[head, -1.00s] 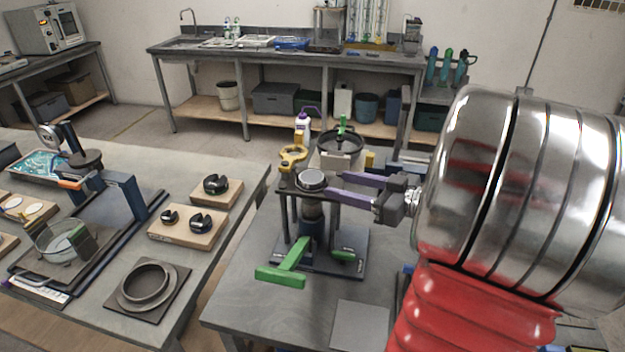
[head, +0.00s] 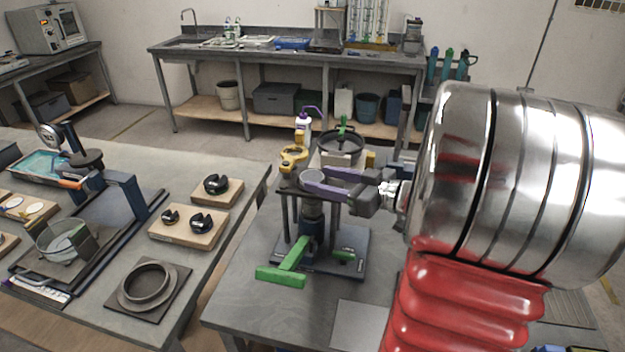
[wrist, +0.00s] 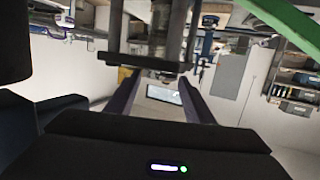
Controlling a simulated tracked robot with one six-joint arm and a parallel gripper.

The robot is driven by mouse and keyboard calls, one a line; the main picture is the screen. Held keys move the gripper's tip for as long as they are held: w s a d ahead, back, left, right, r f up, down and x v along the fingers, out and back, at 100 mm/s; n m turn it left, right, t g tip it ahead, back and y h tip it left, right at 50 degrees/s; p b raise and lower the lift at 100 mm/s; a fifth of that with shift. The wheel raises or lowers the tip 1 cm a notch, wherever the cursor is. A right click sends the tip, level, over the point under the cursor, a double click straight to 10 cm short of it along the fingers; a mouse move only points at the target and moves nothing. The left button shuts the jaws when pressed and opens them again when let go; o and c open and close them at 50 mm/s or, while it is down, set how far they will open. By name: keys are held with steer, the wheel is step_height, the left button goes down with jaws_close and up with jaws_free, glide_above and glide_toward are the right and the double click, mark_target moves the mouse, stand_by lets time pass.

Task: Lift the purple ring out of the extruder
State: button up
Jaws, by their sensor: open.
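The extruder (head: 322,264) stands on the near grey table, with a blue base, dark posts and a green handle (head: 282,275) at the lower front. A round grey top piece (head: 311,176) is at its head. I cannot make out a separate purple ring; the fingers hide part of the top. My gripper (head: 315,180) has purple fingers that reach in from the right, open, at the round top piece, one finger on its near side. I cannot tell if they touch it. In the wrist view my fingers (wrist: 159,78) are apart, with the extruder's dark plate (wrist: 150,62) beyond.
A yellow bracket (head: 293,156) and a dark pot (head: 340,146) stand just behind the extruder. A white bottle with a purple cap (head: 303,124) is further back. The left table (head: 225,225) holds wooden blocks and a dark ring on a plate (head: 147,287).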

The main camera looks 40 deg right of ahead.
steer(key=shift+w+a+f, duration=0.1)
steer(key=shift+w+a, duration=0.1)
steer(key=shift+w, duration=0.45)
steer(key=shift+c, duration=0.2)
jaws_close()
stand_by(0.3)
